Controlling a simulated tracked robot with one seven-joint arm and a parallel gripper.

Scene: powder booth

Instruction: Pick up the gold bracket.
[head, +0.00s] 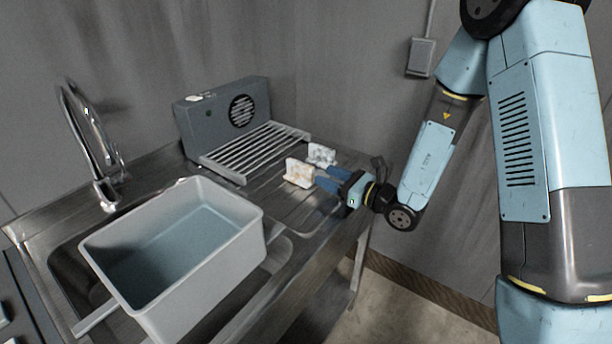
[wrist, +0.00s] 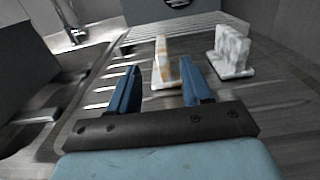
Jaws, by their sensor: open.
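The gold bracket (head: 299,172) is an L-shaped piece with a pale, patchy white and gold-tan surface. It stands upright on the metal drainboard, and in the wrist view (wrist: 162,62) it is ahead of my fingers, roughly between their lines. A white-grey mottled bracket (head: 321,154) stands behind it, and to its right in the wrist view (wrist: 231,50). My gripper (head: 325,178) is open with blue fingers, low over the board beside the gold bracket. In the wrist view the gap between the fingers (wrist: 160,80) is empty near my palm. Whether a fingertip touches the bracket cannot be told.
A grey box with a round fan grille (head: 243,110) and a slatted rack (head: 254,150) stand behind the brackets. A grey open tub (head: 190,235) sits over the sink at left, near a tall faucet (head: 98,150). Ribbed drainboard is clear around the brackets.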

